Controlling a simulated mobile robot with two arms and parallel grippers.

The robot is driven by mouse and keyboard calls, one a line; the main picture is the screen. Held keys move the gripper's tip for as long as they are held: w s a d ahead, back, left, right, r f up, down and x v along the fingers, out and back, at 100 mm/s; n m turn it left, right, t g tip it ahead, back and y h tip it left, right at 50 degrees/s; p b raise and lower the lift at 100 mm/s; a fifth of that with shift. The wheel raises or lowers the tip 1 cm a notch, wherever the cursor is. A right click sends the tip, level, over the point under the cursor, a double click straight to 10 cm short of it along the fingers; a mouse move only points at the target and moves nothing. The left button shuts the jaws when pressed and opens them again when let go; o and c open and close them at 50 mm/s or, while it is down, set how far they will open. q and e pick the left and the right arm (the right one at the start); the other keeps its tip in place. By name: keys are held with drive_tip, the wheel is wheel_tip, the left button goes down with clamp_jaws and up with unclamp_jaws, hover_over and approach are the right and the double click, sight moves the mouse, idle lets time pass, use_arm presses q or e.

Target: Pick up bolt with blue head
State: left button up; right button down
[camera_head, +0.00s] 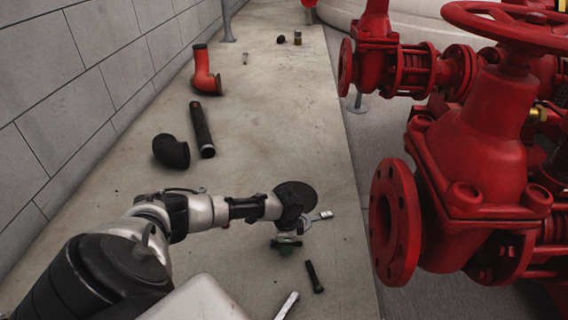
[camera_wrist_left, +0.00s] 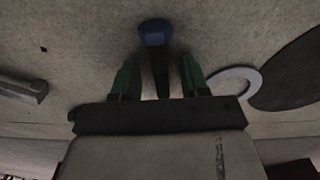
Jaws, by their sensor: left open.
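The bolt with the blue head (camera_wrist_left: 154,34) lies on the concrete surface in the left wrist view, its dark shaft running down toward my gripper. My left gripper (camera_wrist_left: 158,72) is open, with one green finger on each side of the shaft. The lower end of the shaft is hidden by the gripper body. In the head view my left gripper (camera_head: 287,245) is low over the ledge, and a dark bolt (camera_head: 314,277) lies just in front and to its right; its head colour is unclear there. My right gripper is not in view.
A dark disc (camera_wrist_left: 292,76) and a wrench's ring end (camera_wrist_left: 237,80) lie right of the gripper in the wrist view. Another wrench (camera_head: 287,305) lies near the front. Red valves (camera_head: 470,170) stand beyond the ledge's right edge. A black pipe (camera_head: 202,129) and elbow (camera_head: 171,151) lie farther back.

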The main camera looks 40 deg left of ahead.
use_arm(q)
clamp_jaws()
idle(1.4)
